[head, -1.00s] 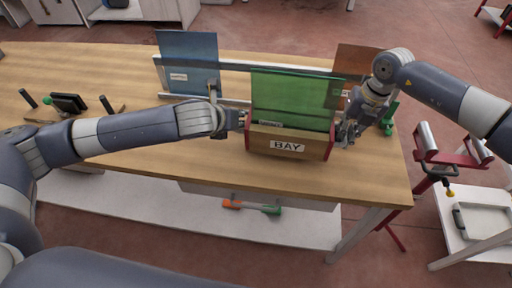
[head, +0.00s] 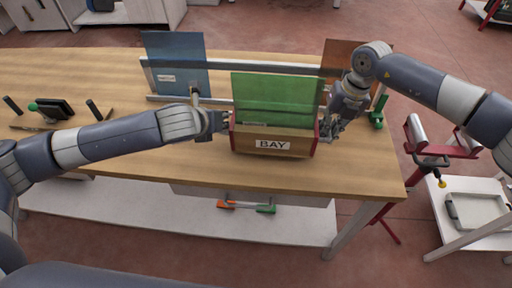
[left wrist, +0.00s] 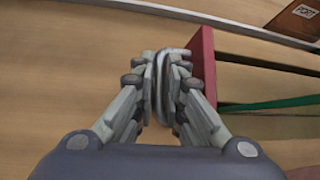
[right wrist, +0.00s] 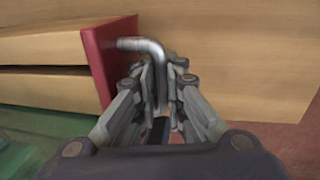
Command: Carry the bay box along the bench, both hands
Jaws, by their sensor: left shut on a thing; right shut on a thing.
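The bay box (head: 272,143) is a wooden box with red ends and a BAY label. A green glass pane (head: 275,95) stands upright in it. It is over the front part of the bench; whether it touches the top I cannot tell. My left gripper (head: 224,122) is shut at the box's left end; the left wrist view shows its fingers (left wrist: 165,80) closed around a metal handle beside the red end (left wrist: 203,65). My right gripper (head: 328,127) is shut at the right end; in the right wrist view its fingers (right wrist: 158,90) close on a bent metal handle (right wrist: 140,45).
The wooden bench (head: 120,165) has free room left of the box. Behind the box stand a rail rack with a blue pane (head: 178,60) and a brown pane (head: 338,55). A green clamp (head: 377,112) is at the right. A dark block with pegs (head: 55,108) sits far left.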

